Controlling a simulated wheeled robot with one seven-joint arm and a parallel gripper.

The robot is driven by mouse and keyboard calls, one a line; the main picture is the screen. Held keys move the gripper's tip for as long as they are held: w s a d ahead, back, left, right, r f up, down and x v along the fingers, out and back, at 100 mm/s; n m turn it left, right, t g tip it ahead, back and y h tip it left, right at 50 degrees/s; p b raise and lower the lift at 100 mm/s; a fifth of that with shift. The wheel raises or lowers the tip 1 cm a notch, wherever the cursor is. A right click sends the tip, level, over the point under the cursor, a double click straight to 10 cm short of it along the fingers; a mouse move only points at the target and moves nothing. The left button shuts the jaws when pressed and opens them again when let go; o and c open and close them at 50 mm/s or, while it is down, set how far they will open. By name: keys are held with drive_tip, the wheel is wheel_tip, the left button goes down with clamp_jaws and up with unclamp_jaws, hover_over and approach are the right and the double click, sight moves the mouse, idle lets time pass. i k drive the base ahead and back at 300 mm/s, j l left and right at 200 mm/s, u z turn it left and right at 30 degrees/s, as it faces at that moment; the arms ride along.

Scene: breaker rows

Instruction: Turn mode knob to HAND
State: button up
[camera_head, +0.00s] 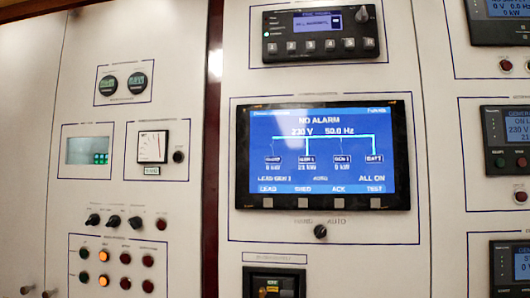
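The mode knob (320,231) is a small round black knob on the white panel, just below the large blue screen. The label HAND (303,222) is printed at its upper left and AUTO (336,221) at its upper right. The knob is too small to tell which label its pointer faces. Nothing touches it or covers it. My gripper is not in view.
The large screen (320,155) reads NO ALARM, with a row of buttons along its lower edge. A breaker unit (274,284) lies below left of the knob. Three other black knobs (113,221) are on the left panel. The panel right of the knob is bare.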

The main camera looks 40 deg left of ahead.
sight(320, 231)
drive_tip(key=u, duration=1.35)
